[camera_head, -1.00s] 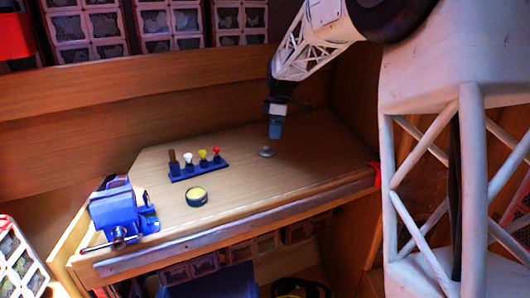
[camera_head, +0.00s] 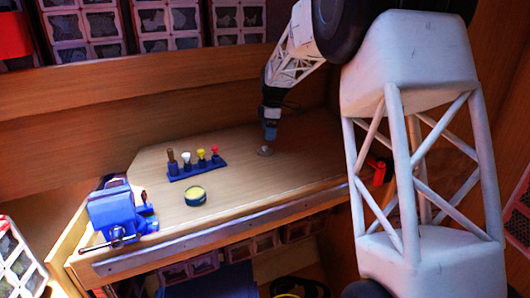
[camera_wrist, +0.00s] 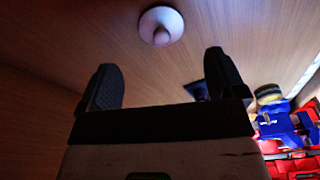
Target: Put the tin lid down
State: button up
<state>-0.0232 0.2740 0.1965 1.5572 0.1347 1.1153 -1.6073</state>
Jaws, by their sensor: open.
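The tin lid (camera_head: 265,151), a small pale disc with a knob, lies on the bench top, right of the tool rack. In the wrist view the lid (camera_wrist: 150,21) lies flat, knob facing me, beyond my fingertips and apart from them. My gripper (camera_wrist: 160,62) is open, with nothing between its fingers. In the head view my gripper (camera_head: 270,137) is just above and beside the lid; its fingers are too small to make out there. The round tin (camera_head: 195,197), dark-sided with yellow inside its top, stands uncovered on the bench, left of the lid.
A blue rack (camera_head: 198,171) holds several upright tools behind the tin. A blue vise (camera_head: 120,212) sits at the bench's left end. The bench top (camera_head: 290,176) is clear between tin and lid. A wooden wall stands behind.

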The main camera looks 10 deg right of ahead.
aim_at(265, 149)
jog(key=shift+a+f, duration=0.1)
jog(key=shift+f, duration=0.75)
jog(key=shift+s+a+f, duration=0.1)
jog(key=shift+a+f, duration=0.15)
jog(key=shift+f, duration=1.05)
jog(key=shift+a+f, duration=0.2)
jog(key=shift+f, duration=1.05)
jog(key=c, duration=1)
jog(key=shift+r, duration=0.1)
